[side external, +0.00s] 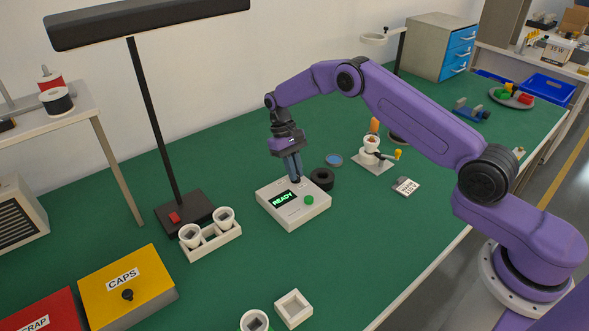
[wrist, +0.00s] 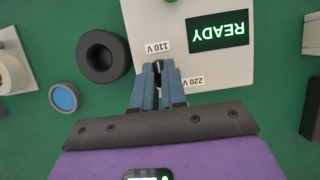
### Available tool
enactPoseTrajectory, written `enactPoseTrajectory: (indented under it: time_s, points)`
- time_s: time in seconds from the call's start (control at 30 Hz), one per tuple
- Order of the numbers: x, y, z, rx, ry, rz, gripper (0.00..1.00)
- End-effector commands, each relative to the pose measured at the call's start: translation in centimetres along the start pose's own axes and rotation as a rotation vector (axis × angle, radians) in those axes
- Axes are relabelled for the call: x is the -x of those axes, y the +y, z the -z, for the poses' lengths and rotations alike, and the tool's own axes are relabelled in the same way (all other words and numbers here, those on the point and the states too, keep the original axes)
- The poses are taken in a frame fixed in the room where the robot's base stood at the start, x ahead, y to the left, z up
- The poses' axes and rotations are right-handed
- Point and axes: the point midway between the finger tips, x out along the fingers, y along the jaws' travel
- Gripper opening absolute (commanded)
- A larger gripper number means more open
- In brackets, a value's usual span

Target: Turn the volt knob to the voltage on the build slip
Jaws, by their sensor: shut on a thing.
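The white test box (side external: 296,217) stands on the green bench with a lit READY display (wrist: 219,29) and a green button (side external: 308,199). My gripper (wrist: 158,72) points down at the box's back edge, its blue fingers shut on the volt knob (wrist: 157,65). Only a dark bit of the knob shows between the fingertips, so its pointing direction is unclear. In the wrist view the 110 V label (wrist: 157,47) lies just beyond the fingertips, and the 220 V label (wrist: 192,81) lies to their right. A small printed slip (side external: 406,186) lies right of the box; its text is too small to read.
A black ring (side external: 321,179) and a blue disc (side external: 333,160) lie close to the box. A white holder with two cups (side external: 211,242) and the lamp base (side external: 184,214) stand to its left. A white stand (side external: 373,160) is at right.

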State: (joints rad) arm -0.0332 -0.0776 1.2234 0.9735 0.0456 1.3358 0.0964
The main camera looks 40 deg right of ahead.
Motion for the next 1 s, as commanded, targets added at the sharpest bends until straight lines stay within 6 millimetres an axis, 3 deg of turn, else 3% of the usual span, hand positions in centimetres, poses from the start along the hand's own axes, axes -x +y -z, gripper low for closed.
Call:
enactPoseTrajectory:
  time_s: [0.5, 0.6, 1.0]
  points:
    - [0.03, 0.03, 0.00, 0.022, 0.001, -0.010, 0.00]
    - [0.03, 0.03, 0.01, 0.021, 0.001, -0.010, 0.37]
    - [0.54, -0.02, 0.05, 0.019, 0.002, -0.008, 0.37]
